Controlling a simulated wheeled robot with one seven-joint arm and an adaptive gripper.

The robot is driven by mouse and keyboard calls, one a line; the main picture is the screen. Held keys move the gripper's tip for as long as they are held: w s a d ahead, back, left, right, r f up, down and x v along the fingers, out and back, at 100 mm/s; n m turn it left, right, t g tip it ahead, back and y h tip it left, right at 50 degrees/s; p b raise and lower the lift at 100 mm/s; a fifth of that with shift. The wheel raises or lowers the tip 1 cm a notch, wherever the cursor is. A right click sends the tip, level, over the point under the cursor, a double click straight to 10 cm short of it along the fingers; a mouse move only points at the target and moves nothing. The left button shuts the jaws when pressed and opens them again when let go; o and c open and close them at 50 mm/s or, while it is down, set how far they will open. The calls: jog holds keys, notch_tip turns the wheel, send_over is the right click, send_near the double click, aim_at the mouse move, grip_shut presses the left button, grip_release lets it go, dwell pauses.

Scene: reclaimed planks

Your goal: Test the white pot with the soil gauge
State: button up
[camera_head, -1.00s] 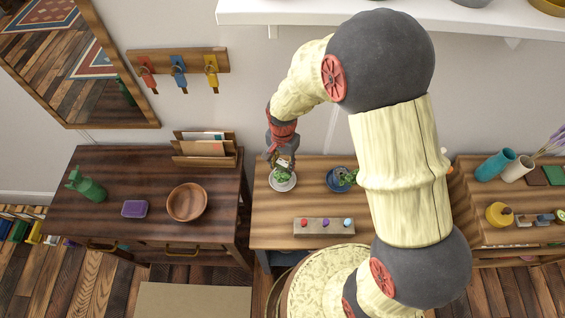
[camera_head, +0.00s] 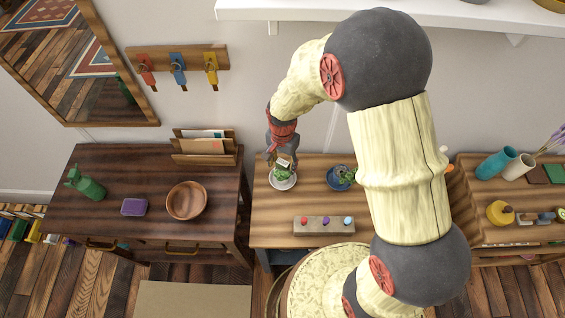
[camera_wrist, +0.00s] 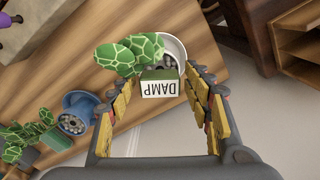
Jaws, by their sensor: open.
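The white pot (camera_head: 283,184) stands near the left end of the middle table. It holds a green patterned cactus (camera_wrist: 130,52) and grey pebbles. The soil gauge (camera_wrist: 160,88) is a small block, green on top, with a white face that reads "DAMP", upside down in the wrist view. It stands at the pot, in front of the cactus; its lower end is hidden. My gripper (camera_wrist: 155,92) is open, with a yellow-padded finger on each side of the gauge and gaps between. In the head view my gripper (camera_head: 281,154) is just above the white pot.
A blue pot (camera_head: 338,180) with a plant stands to the right; more green plants (camera_wrist: 35,135) show beyond it in the wrist view. A block with three coloured knobs (camera_head: 324,225) lies at the table's front. A wooden bowl (camera_head: 187,201) is on the left desk.

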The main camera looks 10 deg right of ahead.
jog(key=shift+o, duration=0.5)
notch_tip(320, 180, up, 12)
dwell(0.4)
jog(key=shift+r, duration=0.1)
